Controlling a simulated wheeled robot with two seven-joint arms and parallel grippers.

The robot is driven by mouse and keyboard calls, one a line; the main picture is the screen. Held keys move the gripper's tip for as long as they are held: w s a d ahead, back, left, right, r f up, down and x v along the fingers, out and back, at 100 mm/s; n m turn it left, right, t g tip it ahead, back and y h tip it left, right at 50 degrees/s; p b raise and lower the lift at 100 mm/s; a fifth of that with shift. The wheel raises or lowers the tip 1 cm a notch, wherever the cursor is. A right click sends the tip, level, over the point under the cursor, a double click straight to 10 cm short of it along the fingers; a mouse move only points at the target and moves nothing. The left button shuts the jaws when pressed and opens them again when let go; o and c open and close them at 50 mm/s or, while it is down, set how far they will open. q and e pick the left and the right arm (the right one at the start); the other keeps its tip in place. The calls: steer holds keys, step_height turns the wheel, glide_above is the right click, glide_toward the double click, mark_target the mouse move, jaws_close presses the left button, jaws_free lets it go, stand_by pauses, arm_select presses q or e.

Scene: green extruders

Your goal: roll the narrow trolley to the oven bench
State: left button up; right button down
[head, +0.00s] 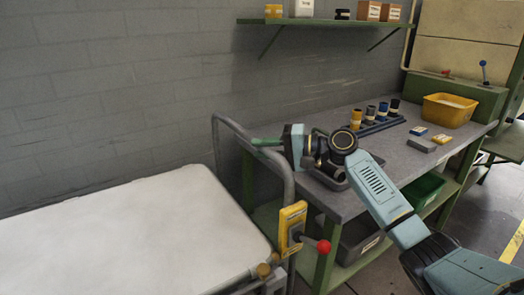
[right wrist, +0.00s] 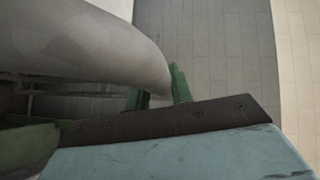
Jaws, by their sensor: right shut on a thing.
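The trolley (head: 130,225) has a broad white top and stands at the left of the head view. Its grey tubular push handle (head: 289,190) rises at its right end. A yellow box (head: 292,222) with a red-knobbed lever (head: 323,246) is fixed to the handle frame. My right gripper (head: 262,142) is shut on the handle's upper bar. In the right wrist view the green fingers (right wrist: 163,86) meet the thick grey tube (right wrist: 90,45), which partly hides them. My left gripper is not in view.
A grey-topped bench (head: 350,195) with a green frame stands right of the trolley handle, close to it. It carries several small cylinders, a yellow bin (head: 448,111) and small boxes. A green shelf (head: 320,22) hangs on the grey block wall. Floor with a yellow line (head: 512,245) shows right.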

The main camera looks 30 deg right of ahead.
steer(key=shift+d, duration=0.15)
steer(key=c, duration=1.2)
jaws_free()
steer(key=shift+w+f, duration=0.1)
steer(key=shift+w, duration=0.05)
steer(key=shift+c, duration=0.2)
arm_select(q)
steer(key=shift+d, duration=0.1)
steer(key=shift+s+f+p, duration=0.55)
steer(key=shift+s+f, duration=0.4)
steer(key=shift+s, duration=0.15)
arm_select(e)
steer(key=v, duration=1.3)
steer(key=shift+d, duration=0.1)
